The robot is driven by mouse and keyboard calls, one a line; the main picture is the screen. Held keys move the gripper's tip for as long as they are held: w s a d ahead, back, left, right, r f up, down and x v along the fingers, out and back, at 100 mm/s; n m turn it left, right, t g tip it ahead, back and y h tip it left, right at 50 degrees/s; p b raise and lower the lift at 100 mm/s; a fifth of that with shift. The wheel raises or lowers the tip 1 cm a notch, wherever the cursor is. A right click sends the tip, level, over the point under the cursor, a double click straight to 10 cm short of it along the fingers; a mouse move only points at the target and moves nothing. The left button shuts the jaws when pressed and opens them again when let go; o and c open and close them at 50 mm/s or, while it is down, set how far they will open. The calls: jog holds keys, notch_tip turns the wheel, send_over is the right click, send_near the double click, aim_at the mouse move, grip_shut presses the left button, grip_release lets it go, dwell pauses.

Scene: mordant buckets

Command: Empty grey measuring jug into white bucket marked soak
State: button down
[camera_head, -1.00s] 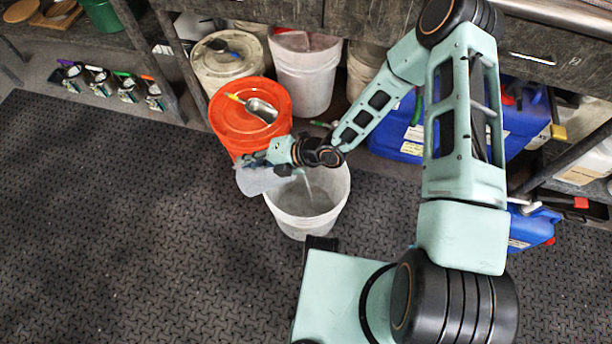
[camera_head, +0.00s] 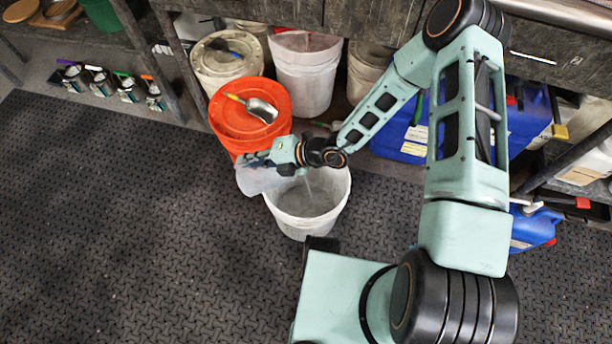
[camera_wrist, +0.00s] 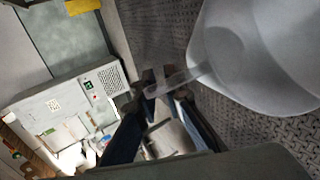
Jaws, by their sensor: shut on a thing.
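The grey measuring jug (camera_head: 260,182) is tilted at the left rim of an open white bucket (camera_head: 310,228) on the floor. A thin pale stream (camera_head: 309,188) shows above the bucket's opening. No marking on this bucket can be read. My gripper (camera_head: 258,161) is at the jug, left of the bucket's mouth. In the wrist view my gripper (camera_wrist: 158,92) is shut on the handle of the jug (camera_wrist: 262,50), whose body fills the upper right. The jug's inside and the liquid level in it cannot be seen.
An orange-lidded bucket (camera_head: 228,122) with a metal scoop (camera_head: 260,110) on it stands just behind the jug. White buckets (camera_head: 305,85) and blue containers (camera_head: 400,135) stand under the bench behind. The black mat (camera_head: 110,210) to the left is clear.

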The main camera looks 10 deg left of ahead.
jog(key=shift+w+d+r+y+b, duration=0.1)
jog(key=shift+w+d+y+b, duration=0.05)
jog(key=shift+d+y+b, duration=0.3)
jog(key=shift+w+d+r+y+b, duration=0.15)
jog(key=shift+d+b, duration=0.1)
jog(key=shift+b, duration=0.3)
dwell(1.8)
jog(key=shift+w+d+m+g+y+b, duration=0.2)
jog(key=shift+w+d+y+b, duration=0.2)
jog(key=shift+d+b, duration=0.45)
jog(key=shift+w+d+m+g+y+b, duration=0.1)
jog(key=shift+w+d+m+y+b, duration=0.1)
jog(key=shift+w+d+y+b, duration=0.4)
dwell(1.2)
jog(key=shift+s+d+r, duration=0.15)
jog(key=shift+d, duration=0.2)
